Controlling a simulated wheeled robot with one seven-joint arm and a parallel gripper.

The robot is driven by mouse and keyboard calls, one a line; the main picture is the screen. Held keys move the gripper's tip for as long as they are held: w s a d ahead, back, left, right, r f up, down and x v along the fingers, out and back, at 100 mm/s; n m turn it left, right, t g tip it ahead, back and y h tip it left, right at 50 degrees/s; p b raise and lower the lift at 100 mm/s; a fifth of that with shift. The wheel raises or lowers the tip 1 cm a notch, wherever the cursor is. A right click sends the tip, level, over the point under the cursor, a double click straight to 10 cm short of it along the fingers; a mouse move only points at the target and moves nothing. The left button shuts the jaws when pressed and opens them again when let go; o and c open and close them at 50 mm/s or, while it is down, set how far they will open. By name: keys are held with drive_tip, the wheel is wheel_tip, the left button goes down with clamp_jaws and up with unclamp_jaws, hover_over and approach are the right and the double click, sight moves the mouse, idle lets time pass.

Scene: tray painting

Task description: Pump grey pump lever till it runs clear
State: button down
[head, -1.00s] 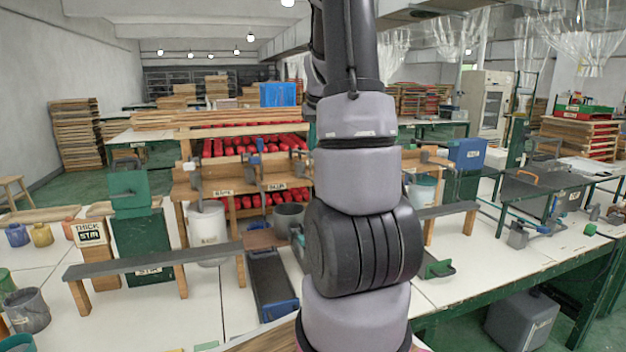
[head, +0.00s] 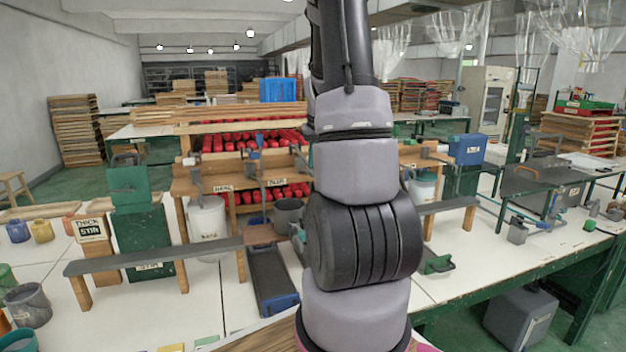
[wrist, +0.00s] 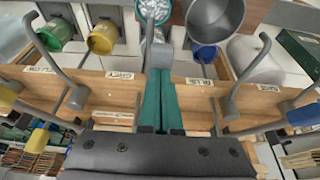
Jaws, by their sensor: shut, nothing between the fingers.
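My gripper (wrist: 160,78) shows in the wrist view, its two teal fingers pressed together with nothing between them. They lie over the wooden pump rail (wrist: 100,88), between a label (wrist: 119,75) that seems to read GREY and one reading BLUE (wrist: 200,82). A grey upright part (wrist: 151,12) stands past the fingertips; I cannot tell whether it is the grey pump's lever or spout. Curved grey metal pipes show at left (wrist: 50,60) and right (wrist: 246,80). In the head view my arm hides the gripper and the grey pump. Whether the flow is clear cannot be seen.
A blue-ended handle (wrist: 304,114) and a yellow one (wrist: 46,136) flank my gripper. A grey pot (wrist: 214,18) and a yellow bucket (wrist: 103,37) sit close by. In the head view a white bucket (head: 207,226) stands under the rail and a low grey shelf (head: 150,257) crosses in front.

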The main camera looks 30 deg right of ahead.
drive_tip(key=shift+s+f, duration=0.1)
drive_tip(key=shift+f, duration=0.35)
wheel_tip(320, 180, up, 11)
drive_tip(key=shift+f, duration=0.2)
idle(0.9)
drive_tip(key=s+a+r+t+y, duration=0.1)
drive_tip(key=s+a+r, duration=0.35)
drive_tip(key=a, duration=0.35)
drive_tip(key=s+a+r+t+y, duration=0.1)
drive_tip(key=s+a+r, duration=0.35)
drive_tip(key=a, duration=0.45)
drive_tip(key=s+a+m+t+y, duration=0.1)
drive_tip(key=s+a, duration=0.9)
drive_tip(key=s, duration=0.3)
drive_tip(key=shift+s+a, duration=0.2)
drive_tip(key=shift+a, duration=0.2)
